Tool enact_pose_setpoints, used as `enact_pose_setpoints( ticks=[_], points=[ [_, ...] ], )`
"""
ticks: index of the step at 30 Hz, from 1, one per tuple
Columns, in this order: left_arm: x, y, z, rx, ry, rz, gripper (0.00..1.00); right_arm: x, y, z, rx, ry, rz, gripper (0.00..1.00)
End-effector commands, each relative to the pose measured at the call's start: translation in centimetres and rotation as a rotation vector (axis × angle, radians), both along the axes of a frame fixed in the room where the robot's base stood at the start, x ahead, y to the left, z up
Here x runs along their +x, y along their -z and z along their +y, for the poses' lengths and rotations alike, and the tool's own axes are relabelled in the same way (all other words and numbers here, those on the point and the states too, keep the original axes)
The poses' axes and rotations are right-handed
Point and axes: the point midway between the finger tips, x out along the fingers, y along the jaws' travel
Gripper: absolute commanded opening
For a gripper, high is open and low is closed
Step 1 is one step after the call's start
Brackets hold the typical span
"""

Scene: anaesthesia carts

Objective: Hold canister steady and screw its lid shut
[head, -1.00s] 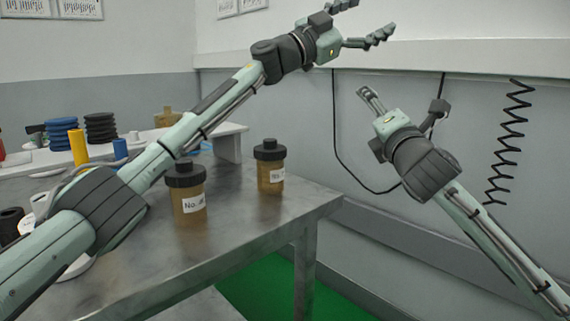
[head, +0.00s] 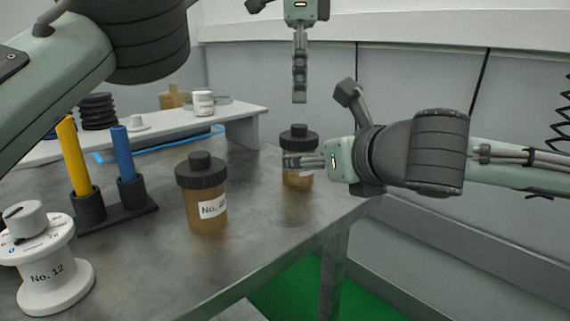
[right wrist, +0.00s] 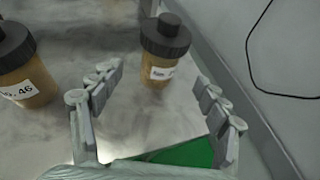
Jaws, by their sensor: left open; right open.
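Two amber canisters with black knobbed lids stand upright on the metal table. The nearer canister (head: 207,205), labelled No. 46 in the right wrist view (right wrist: 28,75), stands left of the farther canister (head: 297,178). Both lids sit on top; I cannot tell how tight they are. My right gripper (head: 305,150) is open at the farther canister, with a finger across its front in the head view. In the right wrist view that canister (right wrist: 160,65) shows ahead between the spread fingers, not gripped. My left gripper (head: 280,50) is open and empty, above and behind the farther canister.
A white raised shelf (head: 160,140) stands behind. A rack with yellow and blue rods (head: 124,155) and a white dial labelled No. 12 (head: 45,270) are at left. The table's right edge is close to the farther canister.

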Motion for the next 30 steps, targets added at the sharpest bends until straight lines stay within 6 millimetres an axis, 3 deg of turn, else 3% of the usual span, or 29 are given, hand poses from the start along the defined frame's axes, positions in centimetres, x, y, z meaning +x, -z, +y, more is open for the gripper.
enact_pose_setpoints(
  ticks=[13,24,30],
  points=[
    [-0.1,-0.1,0.0,0.004,-0.002,0.001,0.8,0.5,0.2,0.2,-0.003,-0.001,0.0,0.75],
    [-0.1,-0.1,0.0,0.003,-0.001,0.001,0.8,5.0,2.3,2.1,-0.002,-0.002,0.0,0.75],
    [-0.1,-0.1,0.0,0.003,-0.001,0.001,0.8,6.5,2.9,2.7,-0.002,-0.002,0.0,0.75]
  ],
)
